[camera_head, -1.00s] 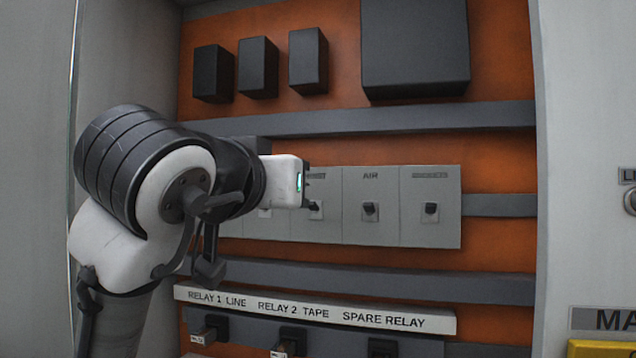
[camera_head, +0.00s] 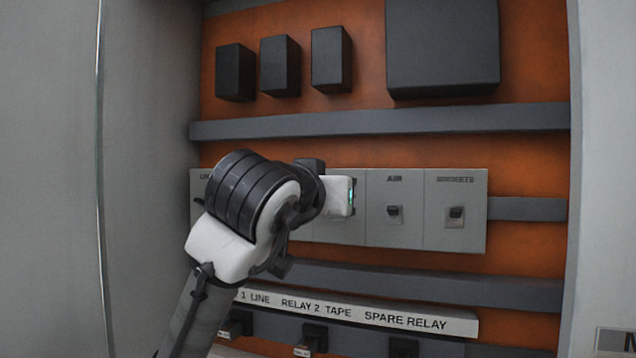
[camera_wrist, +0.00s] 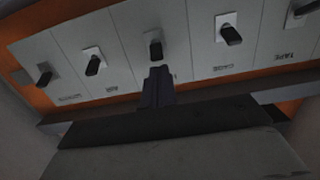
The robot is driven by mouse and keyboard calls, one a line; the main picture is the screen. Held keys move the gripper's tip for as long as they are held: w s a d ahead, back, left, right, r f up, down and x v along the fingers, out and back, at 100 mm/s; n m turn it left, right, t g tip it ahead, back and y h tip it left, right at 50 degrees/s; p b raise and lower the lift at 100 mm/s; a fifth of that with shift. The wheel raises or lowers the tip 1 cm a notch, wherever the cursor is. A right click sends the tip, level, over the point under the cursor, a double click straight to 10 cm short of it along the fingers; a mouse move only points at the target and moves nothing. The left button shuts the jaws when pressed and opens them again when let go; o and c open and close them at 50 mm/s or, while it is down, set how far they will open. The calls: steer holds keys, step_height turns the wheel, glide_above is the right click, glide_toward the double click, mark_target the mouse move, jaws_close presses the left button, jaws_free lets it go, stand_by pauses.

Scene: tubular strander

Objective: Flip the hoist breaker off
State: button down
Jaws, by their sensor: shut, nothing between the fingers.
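A row of grey breaker panels crosses the cabinet. In the wrist view, upside down, the middle panel's breaker (camera_wrist: 154,48) has a dark lever on a light plate; its label is hidden behind my gripper. It sits between the AIR breaker (camera_wrist: 94,64) and the CAGE breaker (camera_wrist: 229,34). My gripper (camera_wrist: 158,72) is shut and empty, its fingertips just at that middle lever; I cannot tell whether they touch. In the head view my gripper (camera_head: 352,196) covers the panel left of AIR (camera_head: 393,212), so its lever is hidden there.
The SOCKETS breaker (camera_head: 456,214) is at the right end of the row. Grey rails (camera_head: 380,121) run above and below. A label strip (camera_head: 370,312) with relays sits lower down. Black boxes (camera_head: 331,60) are mounted above. Cabinet walls stand close on both sides.

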steer(key=shift+w+d, duration=0.2)
steer(key=shift+w, duration=0.5)
steer(key=shift+f, duration=0.2)
